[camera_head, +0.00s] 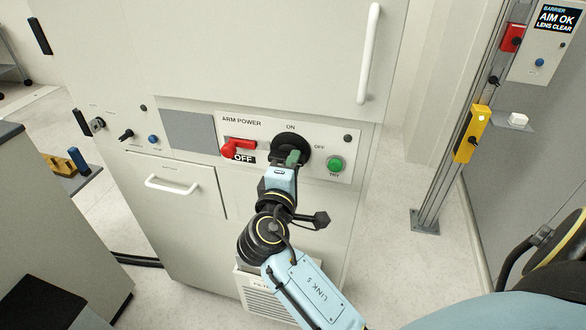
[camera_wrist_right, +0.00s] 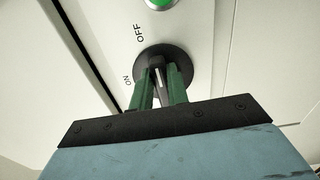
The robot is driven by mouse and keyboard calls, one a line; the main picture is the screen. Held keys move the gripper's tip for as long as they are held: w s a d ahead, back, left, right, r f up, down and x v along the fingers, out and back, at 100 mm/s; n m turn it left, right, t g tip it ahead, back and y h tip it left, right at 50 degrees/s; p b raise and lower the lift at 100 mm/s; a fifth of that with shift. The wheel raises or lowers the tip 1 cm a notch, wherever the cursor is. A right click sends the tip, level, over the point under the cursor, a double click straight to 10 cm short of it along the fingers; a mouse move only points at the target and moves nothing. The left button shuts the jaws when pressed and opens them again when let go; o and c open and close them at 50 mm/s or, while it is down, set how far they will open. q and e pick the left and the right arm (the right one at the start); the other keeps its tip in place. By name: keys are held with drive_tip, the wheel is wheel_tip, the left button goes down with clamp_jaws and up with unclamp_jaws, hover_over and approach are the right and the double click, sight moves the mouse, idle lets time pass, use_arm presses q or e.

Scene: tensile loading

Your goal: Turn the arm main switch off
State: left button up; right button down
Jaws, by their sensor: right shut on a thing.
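The arm main switch is a black rotary knob (camera_head: 283,143) on the white ARM POWER panel, with ON printed above it and OFF to its right. My right gripper (camera_head: 292,158) is at the knob, its green fingers shut on the handle. In the right wrist view the knob's handle (camera_wrist_right: 158,76), with a white mark, stands between the two fingers (camera_wrist_right: 160,88). There ON is left of the dial and OFF is above left. I cannot tell clearly which label the handle points to. My left gripper is not in view.
On the same panel are a red lever (camera_head: 238,146) beside an OFF plate (camera_head: 243,158), and a green button (camera_head: 335,164). A drawer handle (camera_head: 172,184) sticks out lower left, and a long white door handle (camera_head: 369,54) above right. A yellow box (camera_head: 472,134) is on the post at right.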

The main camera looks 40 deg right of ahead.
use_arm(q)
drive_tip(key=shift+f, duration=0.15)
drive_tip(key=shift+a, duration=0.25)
use_arm(e)
drive_tip(key=shift+m, duration=0.3)
drive_tip(key=c, duration=1.4)
unclamp_jaws()
drive_tip(key=shift+o, duration=0.2)
drive_tip(key=shift+a, duration=0.1)
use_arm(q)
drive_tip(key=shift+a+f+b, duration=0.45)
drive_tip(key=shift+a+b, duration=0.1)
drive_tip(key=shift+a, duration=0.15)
use_arm(e)
drive_tip(key=v, duration=1.3)
drive_tip(key=shift+s, duration=0.2)
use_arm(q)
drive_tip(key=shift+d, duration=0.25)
